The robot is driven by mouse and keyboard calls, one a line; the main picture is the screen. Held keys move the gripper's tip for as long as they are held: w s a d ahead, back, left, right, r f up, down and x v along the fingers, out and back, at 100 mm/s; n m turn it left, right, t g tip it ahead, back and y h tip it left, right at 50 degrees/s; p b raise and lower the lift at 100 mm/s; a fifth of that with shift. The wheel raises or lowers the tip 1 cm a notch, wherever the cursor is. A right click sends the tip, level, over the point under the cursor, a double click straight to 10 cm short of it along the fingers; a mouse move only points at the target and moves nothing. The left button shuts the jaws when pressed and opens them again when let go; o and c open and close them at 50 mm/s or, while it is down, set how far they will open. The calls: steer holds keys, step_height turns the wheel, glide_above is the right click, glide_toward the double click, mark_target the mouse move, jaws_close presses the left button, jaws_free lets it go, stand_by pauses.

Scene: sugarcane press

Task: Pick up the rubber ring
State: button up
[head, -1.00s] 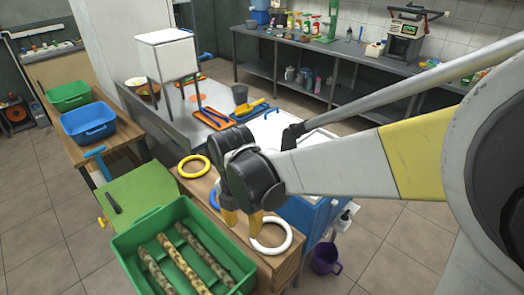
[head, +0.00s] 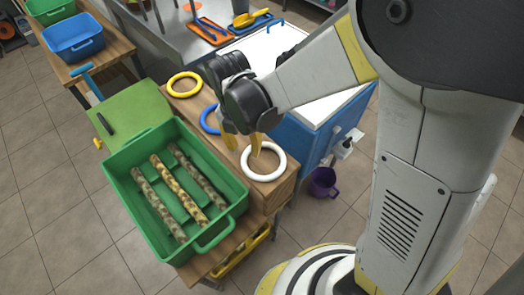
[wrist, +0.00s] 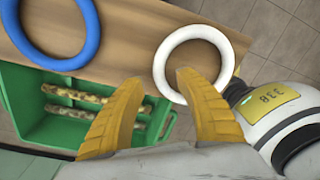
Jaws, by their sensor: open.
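Three rings lie on the wooden table: a yellow ring (head: 185,75), a blue ring (head: 204,122) partly hidden by my gripper, and a white ring (head: 274,177) near the right edge. My gripper (head: 243,147) is open and points down, its yellow fingers beside the white ring's left side. In the wrist view, the white ring (wrist: 161,63) shows just beyond the open, empty fingers, with the right fingertip overlapping it in the picture. The blue ring (wrist: 94,25) is at the upper left there. I cannot tell the height of the fingertips above the table.
A green crate (head: 120,190) with three cane pieces stands left of the rings. A green board (head: 150,100) lies behind it. A blue-sided white-topped unit (head: 310,140) stands at the right. A purple bucket (head: 322,183) is on the floor. A blue bin (head: 72,38) is at upper left.

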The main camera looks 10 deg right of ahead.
step_height(320, 180, down, 3)
steer(key=shift+d+r+b, duration=0.1)
steer(key=shift+b, duration=0.3)
steer(key=shift+r, duration=0.1)
jaws_close()
